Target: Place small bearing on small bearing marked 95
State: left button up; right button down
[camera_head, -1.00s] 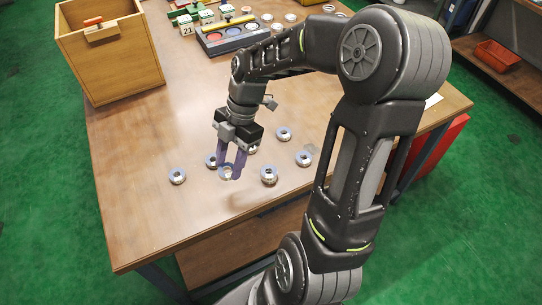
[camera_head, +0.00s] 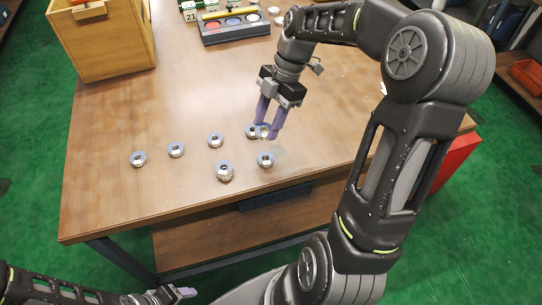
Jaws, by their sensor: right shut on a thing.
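My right gripper (camera_head: 267,132) has purple fingers pointing down, shut on a small bearing (camera_head: 265,130). The held bearing is partly covered by the fingers. It appears just right of a bearing (camera_head: 252,133) in the back row; I cannot tell whether they touch. That row continues left with a bearing (camera_head: 215,140), another (camera_head: 176,150) and a far-left one (camera_head: 138,159). In front are two more bearings, one (camera_head: 224,172) and one (camera_head: 265,160). No 95 mark is legible. My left gripper (camera_head: 186,293) shows only partly at the bottom edge.
A wooden box (camera_head: 105,45) stands at the table's back left. A dark tray with coloured discs (camera_head: 235,31) and small number blocks (camera_head: 190,15) are at the back.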

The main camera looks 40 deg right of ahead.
jog(key=shift+d+f, duration=0.1)
jog(key=shift+f, duration=0.15)
send_over(264, 158)
jog(key=d, duration=0.1)
jog(key=f, duration=0.3)
jog(key=f+p, duration=0.1)
jog(key=f, duration=0.1)
jog(key=shift+d+f, duration=0.2)
jog(key=shift+f, duration=0.2)
notch_tip(264, 158, down, 4)
jog(key=shift+r, duration=0.25)
jog(key=shift+f, duration=0.1)
jog(key=shift+f, duration=0.1)
jog(key=shift+f, duration=0.2)
jog(key=c, duration=0.8)
grip_release()
jog(key=shift+r, duration=0.15)
